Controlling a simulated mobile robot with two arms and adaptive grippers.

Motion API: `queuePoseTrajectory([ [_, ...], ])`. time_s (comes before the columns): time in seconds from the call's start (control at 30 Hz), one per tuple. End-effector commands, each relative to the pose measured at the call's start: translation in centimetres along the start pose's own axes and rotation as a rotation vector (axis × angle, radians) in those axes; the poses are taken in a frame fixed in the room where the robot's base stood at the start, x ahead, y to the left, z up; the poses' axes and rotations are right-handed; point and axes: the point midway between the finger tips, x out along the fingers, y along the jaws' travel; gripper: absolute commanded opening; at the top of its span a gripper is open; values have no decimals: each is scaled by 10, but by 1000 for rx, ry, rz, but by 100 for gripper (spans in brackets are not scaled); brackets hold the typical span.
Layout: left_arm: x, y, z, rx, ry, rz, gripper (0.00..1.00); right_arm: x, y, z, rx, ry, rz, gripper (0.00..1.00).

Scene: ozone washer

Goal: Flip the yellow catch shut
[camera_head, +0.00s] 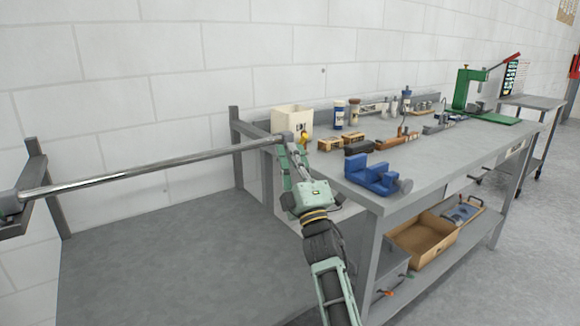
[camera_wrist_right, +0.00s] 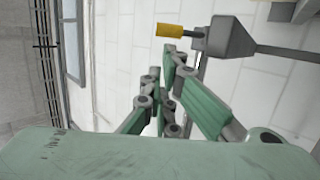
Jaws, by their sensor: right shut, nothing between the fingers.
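The yellow catch (camera_head: 304,138) is a small knob at the right end of a long steel bar (camera_head: 150,165). In the right wrist view the yellow catch (camera_wrist_right: 169,30) sticks out sideways from a dark grey block (camera_wrist_right: 229,38). My right gripper (camera_head: 291,148) is up at that end of the bar, with its fingers partly over the bar end. In the right wrist view my right gripper (camera_wrist_right: 174,62) is shut and empty, its fingertips just below the catch; I cannot tell whether they touch it. My left gripper is not in view.
A grey workbench (camera_head: 450,150) stands to the right, with a blue vise (camera_head: 370,175), a cream bin (camera_head: 292,121) and several small tools. A grey bracket post (camera_head: 50,190) stands at the bar's left end. The space under the bar looks clear.

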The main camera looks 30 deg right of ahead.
Motion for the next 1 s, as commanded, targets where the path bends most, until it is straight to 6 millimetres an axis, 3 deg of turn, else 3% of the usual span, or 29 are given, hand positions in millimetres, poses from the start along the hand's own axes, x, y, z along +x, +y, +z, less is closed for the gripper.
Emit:
queuePoseTrajectory([
  [1.0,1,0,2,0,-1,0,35,8,1,6,1,-1,0,0],
])
